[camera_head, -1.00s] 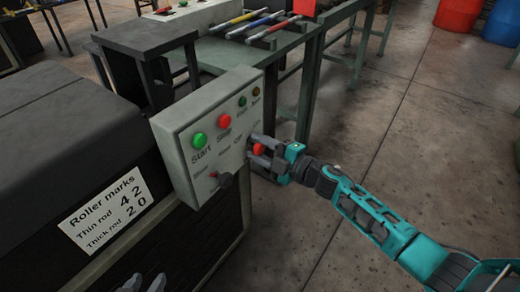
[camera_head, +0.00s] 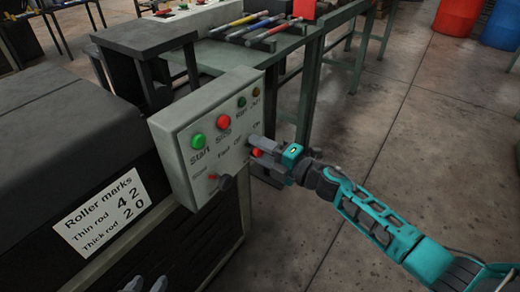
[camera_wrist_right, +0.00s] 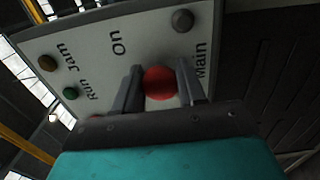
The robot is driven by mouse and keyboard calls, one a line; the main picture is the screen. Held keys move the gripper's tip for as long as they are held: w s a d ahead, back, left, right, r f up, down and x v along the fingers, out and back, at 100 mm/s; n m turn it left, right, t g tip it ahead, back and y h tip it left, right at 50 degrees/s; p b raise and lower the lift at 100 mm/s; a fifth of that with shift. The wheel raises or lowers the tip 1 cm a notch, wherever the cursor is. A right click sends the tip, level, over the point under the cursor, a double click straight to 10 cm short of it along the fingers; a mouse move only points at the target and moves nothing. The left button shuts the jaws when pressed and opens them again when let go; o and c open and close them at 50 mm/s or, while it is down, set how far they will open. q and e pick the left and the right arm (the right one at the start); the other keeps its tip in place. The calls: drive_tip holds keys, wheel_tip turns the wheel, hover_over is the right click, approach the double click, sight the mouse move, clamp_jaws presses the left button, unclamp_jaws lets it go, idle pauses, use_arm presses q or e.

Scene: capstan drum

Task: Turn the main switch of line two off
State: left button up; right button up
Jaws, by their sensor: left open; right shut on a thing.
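The grey control panel (camera_head: 184,150) stands on the dark machine. Its face carries words including "Start", "Stop", "Run" and "Jam". My right gripper (camera_head: 259,150) is at the panel's right side, shut on a red knob (camera_head: 257,153). In the right wrist view the red knob (camera_wrist_right: 160,83) sits between the two fingers (camera_wrist_right: 159,88), with "On" above it and "Main" to its right. The fingers hide part of the knob and any pointer on it. My left gripper (camera_head: 146,285) is open and empty at the bottom edge, partly cut off. No line number is readable.
A "Roller marks" sign (camera_head: 103,210) is on the machine. A green table (camera_head: 300,58) with coloured rods stands behind.

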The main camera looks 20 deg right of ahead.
drive_tip(key=o, duration=0.9)
use_arm(q)
drive_tip(key=shift+f, duration=0.1)
use_arm(e)
drive_tip(key=shift+o, duration=0.6)
use_arm(q)
drive_tip(key=shift+s+a+r+y+p, duration=0.2)
drive_tip(key=shift+a+r+y+p, duration=0.15)
drive_tip(key=shift+p, duration=0.6)
use_arm(e)
drive_tip(key=v, duration=1.3)
use_arm(q)
drive_tip(key=shift+r, duration=0.1)
use_arm(e)
drive_tip(key=shift+a, duration=0.1)
